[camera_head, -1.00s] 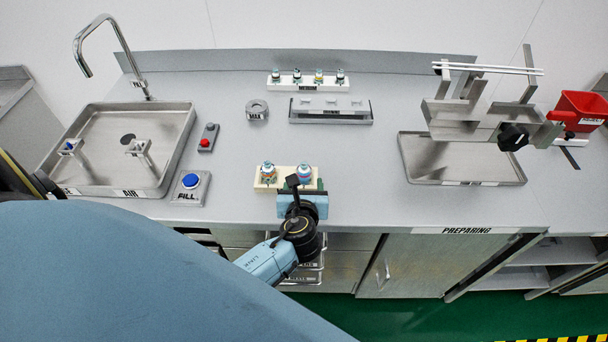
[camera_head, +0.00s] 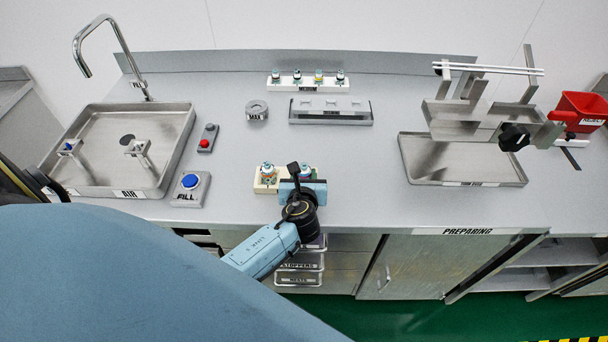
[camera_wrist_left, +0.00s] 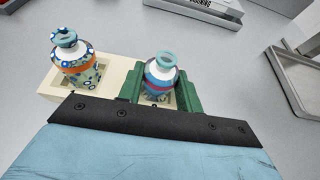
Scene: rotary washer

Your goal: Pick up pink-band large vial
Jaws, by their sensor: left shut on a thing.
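The pink-band large vial (camera_wrist_left: 161,76), white and blue with a pink-purple band and a teal neck ring, stands at the right end of a cream holder (camera_wrist_left: 112,66) in the left wrist view. In the head view its top (camera_head: 305,171) shows just behind my left gripper (camera_head: 303,186). The green fingers of my left gripper (camera_wrist_left: 159,94) sit on both sides of the vial and are shut on it. The vial's base is low in the holder and partly hidden. A second vial with an orange band (camera_wrist_left: 75,58) stands in the holder's left slot. My right gripper is not in view.
A grey rack (camera_head: 331,117) and a white tray of small vials (camera_head: 308,85) stand behind. A blue-button FILL box (camera_head: 190,190) and a sink tray (camera_head: 115,180) are at left. A metal stand (camera_head: 462,125) over a tray is at right.

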